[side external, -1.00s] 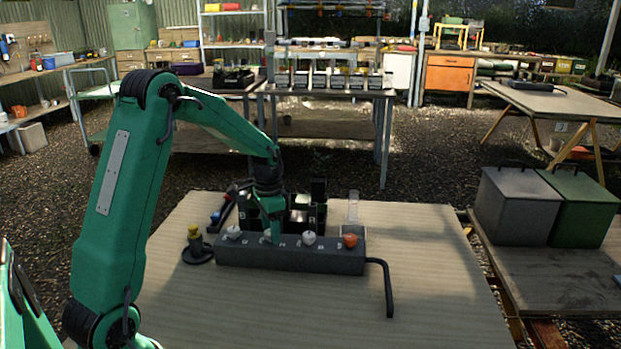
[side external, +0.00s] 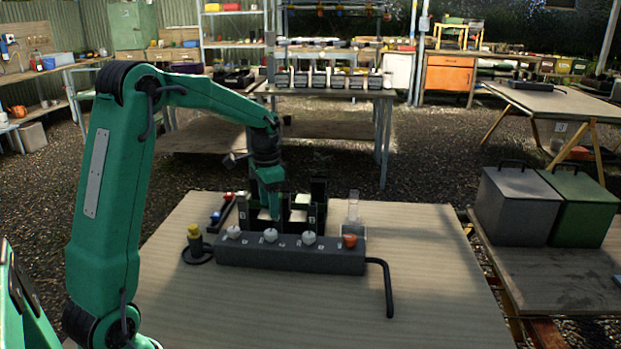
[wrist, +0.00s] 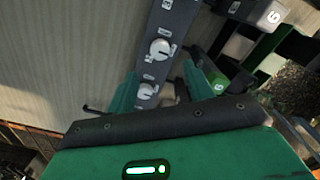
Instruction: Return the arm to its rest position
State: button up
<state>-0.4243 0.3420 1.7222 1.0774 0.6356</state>
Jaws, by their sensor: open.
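My green arm reaches over the table (side external: 430,290), and my gripper (side external: 274,216) points down just above and behind the dark grey block (side external: 290,256). The block carries several knobs: white ones, such as the one (side external: 270,236) nearest below my gripper, and an orange one (side external: 349,241) at its right end. In the wrist view my two green fingers (wrist: 168,92) stand apart. White knobs (wrist: 160,48) on the block show between and beyond them. I see nothing held between the fingers.
A yellow-topped post on a black base (side external: 196,245) stands left of the block. Black holders (side external: 318,205) and a clear upright piece (side external: 352,212) stand behind it. A black bent rod (side external: 387,290) sticks out at its right. The table's front right is clear.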

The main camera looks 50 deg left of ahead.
jog(key=shift+s+d+r, duration=0.15)
jog(key=shift+d+r, duration=0.2)
jog(key=shift+d, duration=0.05)
jog(key=s+d+r+n+t, duration=0.1)
jog(key=s+d+r+t, duration=0.1)
jog(key=s+d+r, duration=0.6)
jog(key=s+d+n+t, duration=0.1)
jog(key=s+d+t, duration=0.2)
jog(key=s+d, duration=0.7)
jog(key=shift+s+t, duration=0.3)
jog(key=shift+s, duration=0.05)
jog(key=shift+w, duration=0.15)
